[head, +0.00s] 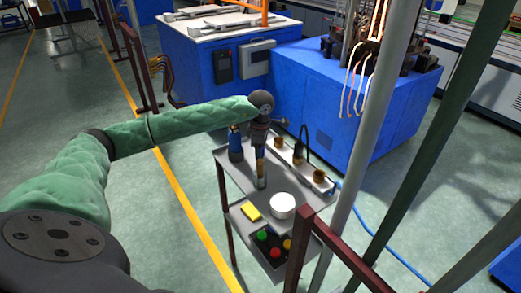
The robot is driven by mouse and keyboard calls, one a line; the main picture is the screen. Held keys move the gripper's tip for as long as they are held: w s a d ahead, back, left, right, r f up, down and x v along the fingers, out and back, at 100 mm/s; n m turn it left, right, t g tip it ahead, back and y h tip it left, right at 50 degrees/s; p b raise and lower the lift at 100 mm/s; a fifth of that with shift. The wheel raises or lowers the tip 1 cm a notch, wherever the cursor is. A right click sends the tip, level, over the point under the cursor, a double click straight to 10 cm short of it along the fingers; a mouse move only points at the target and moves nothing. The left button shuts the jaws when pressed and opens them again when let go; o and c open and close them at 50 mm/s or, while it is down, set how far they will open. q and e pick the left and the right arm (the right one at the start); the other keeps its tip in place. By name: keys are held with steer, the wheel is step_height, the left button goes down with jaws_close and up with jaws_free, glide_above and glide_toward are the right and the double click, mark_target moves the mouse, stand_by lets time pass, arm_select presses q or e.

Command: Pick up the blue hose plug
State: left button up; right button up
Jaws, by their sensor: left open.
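My left arm reaches in from the left, over a small grey cart. My left gripper (261,171) points down above the cart's top shelf (229,172), and its fingers look small and hard to make out. It is open. A blue hose (385,243) runs from the right end of a pale strip with brown round fittings (317,175) down to the floor. Its plug end, by that strip, is too small to make out clearly. The gripper is to the left of it, apart from it. My right gripper is not in view.
A dark blue upright object (235,143) stands left of the gripper. Posts and a dark red rail (345,252) stand in front.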

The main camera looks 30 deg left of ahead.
arm_select(q)
steer(key=shift+f, duration=0.1)
steer(key=c, duration=1.1)
